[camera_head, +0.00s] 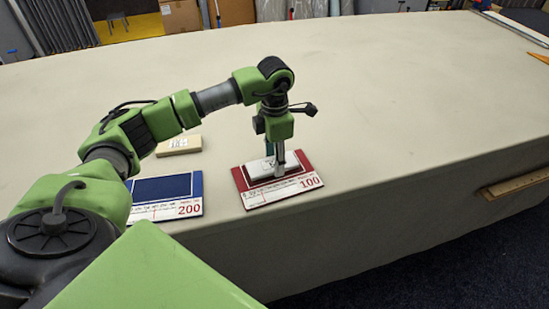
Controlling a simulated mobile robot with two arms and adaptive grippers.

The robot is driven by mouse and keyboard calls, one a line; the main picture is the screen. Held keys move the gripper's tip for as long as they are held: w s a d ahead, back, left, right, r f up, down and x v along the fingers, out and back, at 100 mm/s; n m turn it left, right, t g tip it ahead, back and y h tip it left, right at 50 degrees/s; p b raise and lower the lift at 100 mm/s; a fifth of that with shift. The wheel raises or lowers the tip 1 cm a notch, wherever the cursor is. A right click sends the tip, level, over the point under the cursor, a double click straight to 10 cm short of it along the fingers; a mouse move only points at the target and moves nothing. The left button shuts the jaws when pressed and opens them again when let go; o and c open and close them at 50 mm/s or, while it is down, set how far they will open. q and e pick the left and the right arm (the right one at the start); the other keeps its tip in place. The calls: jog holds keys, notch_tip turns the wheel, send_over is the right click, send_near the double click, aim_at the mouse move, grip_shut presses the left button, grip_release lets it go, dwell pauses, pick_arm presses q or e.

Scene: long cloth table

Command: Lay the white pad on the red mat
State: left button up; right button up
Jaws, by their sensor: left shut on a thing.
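The white pad (260,170) is at the red mat (241,180), within the mat's outline in the camera_head view. The mat lies near the table's front edge and has a white printed strip marked 100. My left gripper (275,166) points down over the pad and is shut on it. The gripper covers part of the pad. I cannot tell whether the pad's underside touches the mat. My right gripper is not in view.
A blue mat (165,188) marked 200 lies left of the red mat. A cream block (178,145) with a printed label sits behind it. The long cloth table (400,90) is clear to the right and behind. Rulers lie at its far right corner.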

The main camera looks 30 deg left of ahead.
pick_arm(q)
jog(key=shift+f, duration=0.3)
jog(key=o, duration=1.1)
jog(key=shift+o, duration=0.2)
notch_tip(320, 180, up, 12)
